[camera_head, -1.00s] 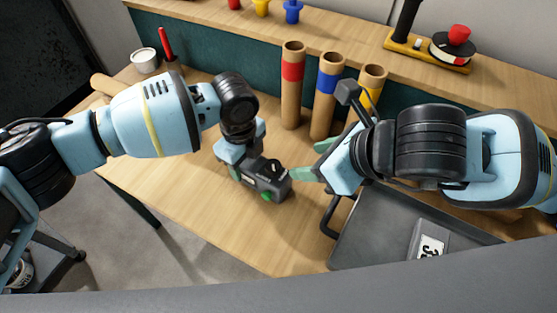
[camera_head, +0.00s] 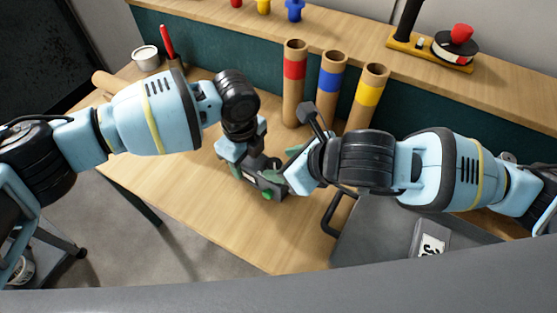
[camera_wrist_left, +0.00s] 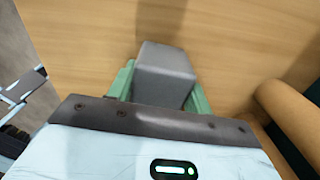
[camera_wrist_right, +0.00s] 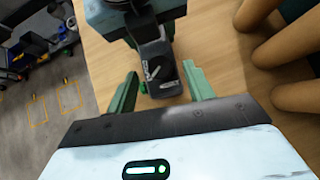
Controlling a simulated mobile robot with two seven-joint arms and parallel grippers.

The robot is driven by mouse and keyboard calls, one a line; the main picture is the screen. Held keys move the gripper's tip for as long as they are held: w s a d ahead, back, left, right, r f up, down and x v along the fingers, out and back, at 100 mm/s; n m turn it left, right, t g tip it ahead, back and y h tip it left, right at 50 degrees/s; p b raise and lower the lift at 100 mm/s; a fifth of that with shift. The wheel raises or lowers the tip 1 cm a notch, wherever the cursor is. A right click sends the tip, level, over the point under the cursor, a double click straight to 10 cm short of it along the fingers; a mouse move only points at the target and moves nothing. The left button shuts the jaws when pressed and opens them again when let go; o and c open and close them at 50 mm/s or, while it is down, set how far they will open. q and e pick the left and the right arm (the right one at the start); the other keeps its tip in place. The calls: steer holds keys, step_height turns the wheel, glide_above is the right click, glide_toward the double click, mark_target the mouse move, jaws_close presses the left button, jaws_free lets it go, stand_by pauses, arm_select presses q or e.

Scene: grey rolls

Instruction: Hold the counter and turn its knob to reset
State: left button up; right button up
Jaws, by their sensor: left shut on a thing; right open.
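The counter (camera_head: 270,183) is a small dark grey box with a green button (camera_head: 268,195) low on its near side, above the wooden table. My left gripper (camera_head: 247,163) is shut on its left end. In the left wrist view a plain grey block end of the counter (camera_wrist_left: 166,72) sits between the green fingers. My right gripper (camera_head: 286,168) is open at the counter's right end. In the right wrist view its fingers (camera_wrist_right: 160,90) stand apart on either side of the counter's dark knob face (camera_wrist_right: 158,72), without visible contact. The knob is partly hidden in the head view.
Cardboard tubes with red (camera_head: 294,85), blue (camera_head: 331,95) and yellow (camera_head: 370,95) bands stand just behind the counter. A grey tray (camera_head: 375,232) with a numbered block (camera_head: 430,240) lies at right. The table's front left is clear.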

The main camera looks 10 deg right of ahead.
steer(key=shift+x, duration=1.1)
steer(key=c, duration=1)
steer(key=shift+n, duration=0.4)
steer(key=n+g+y, duration=0.1)
steer(key=n+g, duration=0.1)
steer(key=n, duration=0.1)
steer(key=shift+w+d+g+y, duration=0.2)
steer(key=shift+g+y, duration=0.2)
steer(key=shift+w+f+n+g+y, duration=0.1)
steer(key=shift+n+g+y, duration=0.1)
steer(key=shift+n+g, duration=0.95)
steer(key=shift+w+n+g+y, duration=0.2)
steer(key=shift+n+g, duration=0.55)
steer(key=shift+n, duration=0.8)
